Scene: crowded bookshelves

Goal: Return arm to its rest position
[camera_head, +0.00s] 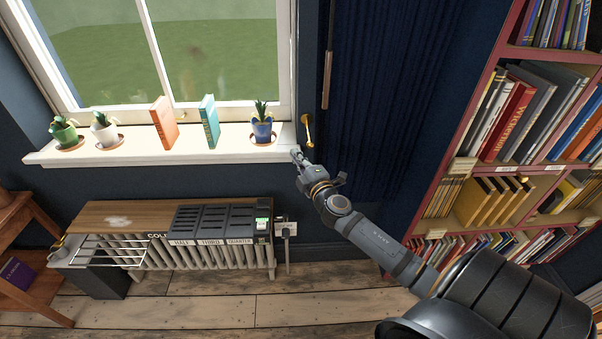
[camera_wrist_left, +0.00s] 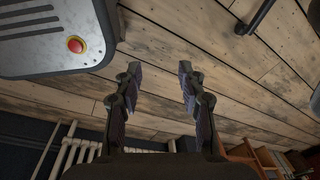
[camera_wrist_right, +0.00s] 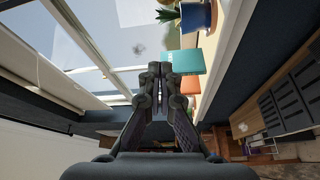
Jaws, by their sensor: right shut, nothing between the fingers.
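My right arm reaches in from the lower right in the head view. Its gripper (camera_head: 298,156) is at the right end of the window sill, just below and right of the blue pot. In the right wrist view the fingers (camera_wrist_right: 160,72) are together with nothing between them. Beyond them are the teal book (camera_wrist_right: 188,62) and the blue potted plant (camera_wrist_right: 195,16). My left gripper (camera_wrist_left: 157,75) shows only in the left wrist view. Its fingers are apart and empty, above the wooden floor. The left arm is not seen in the head view.
The white sill (camera_head: 235,146) holds a blue potted plant (camera_head: 262,127), a teal book (camera_head: 209,122), an orange book (camera_head: 163,122) and two more potted plants. A radiator with a wooden top (camera_head: 105,215) stands below. A full bookshelf (camera_head: 468,95) is at right. Bare floor (camera_head: 215,310) lies in front.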

